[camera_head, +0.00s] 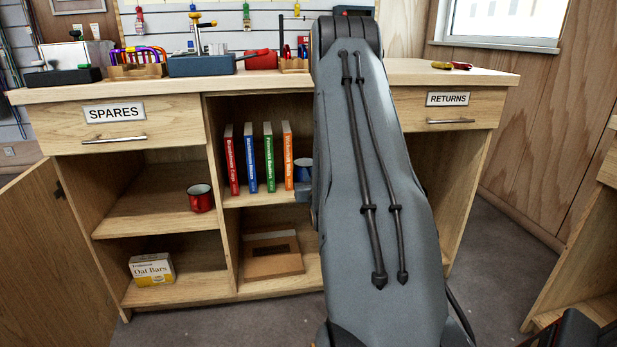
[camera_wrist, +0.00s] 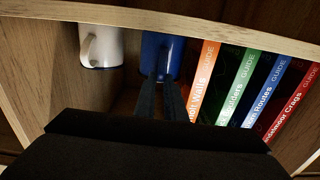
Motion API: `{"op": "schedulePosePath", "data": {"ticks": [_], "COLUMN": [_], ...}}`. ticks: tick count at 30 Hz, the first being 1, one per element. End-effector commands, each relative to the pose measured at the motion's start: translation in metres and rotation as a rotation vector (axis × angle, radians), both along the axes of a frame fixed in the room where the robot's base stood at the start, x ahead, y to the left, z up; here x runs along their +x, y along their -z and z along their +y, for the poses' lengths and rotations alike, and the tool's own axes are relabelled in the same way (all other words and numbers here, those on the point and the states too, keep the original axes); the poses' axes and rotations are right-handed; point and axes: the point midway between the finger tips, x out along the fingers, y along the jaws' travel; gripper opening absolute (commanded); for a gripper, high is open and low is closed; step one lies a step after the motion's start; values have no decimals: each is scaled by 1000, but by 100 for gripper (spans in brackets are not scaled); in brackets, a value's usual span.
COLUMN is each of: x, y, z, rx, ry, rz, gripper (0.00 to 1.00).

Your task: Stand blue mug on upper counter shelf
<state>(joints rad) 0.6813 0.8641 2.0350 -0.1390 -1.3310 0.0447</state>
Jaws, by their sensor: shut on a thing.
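The blue mug (camera_head: 303,169) is in the upper middle compartment of the counter, just right of the orange book, partly hidden by my arm. It also shows in the wrist view (camera_wrist: 162,52), between a white mug and the orange book. My gripper (camera_wrist: 160,98) is shut on the blue mug, its two dark fingers close together at the mug's rim side. In the head view only a grey part of the gripper (camera_head: 303,192) shows beside my arm. The upper shelf (camera_head: 250,199) carries the books. The mug looks upright; whether its base touches the shelf I cannot tell.
A white mug (camera_wrist: 101,45) stands close beside the blue mug. Several guide books (camera_head: 269,157) stand on its other side. A red mug (camera_head: 201,198) is on the left compartment's shelf. An oat bars box (camera_head: 152,269) and a cardboard box (camera_head: 273,255) sit below.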

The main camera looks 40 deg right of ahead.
Motion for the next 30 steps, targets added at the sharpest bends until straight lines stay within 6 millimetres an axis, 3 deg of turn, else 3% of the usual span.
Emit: {"op": "schedulePosePath", "data": {"ticks": [6,7,10,21,26,30], "x": [0,0,0,-1,-19,-44], "y": [2,2,2,-2,-1,-1], "z": [0,0,0,0,11,26], "rx": [0,0,0,0,2,2], "ry": [0,0,0,0,1,1], "rz": [0,0,0,0,2,3], "gripper": [0,12,29,29,29,29]}}
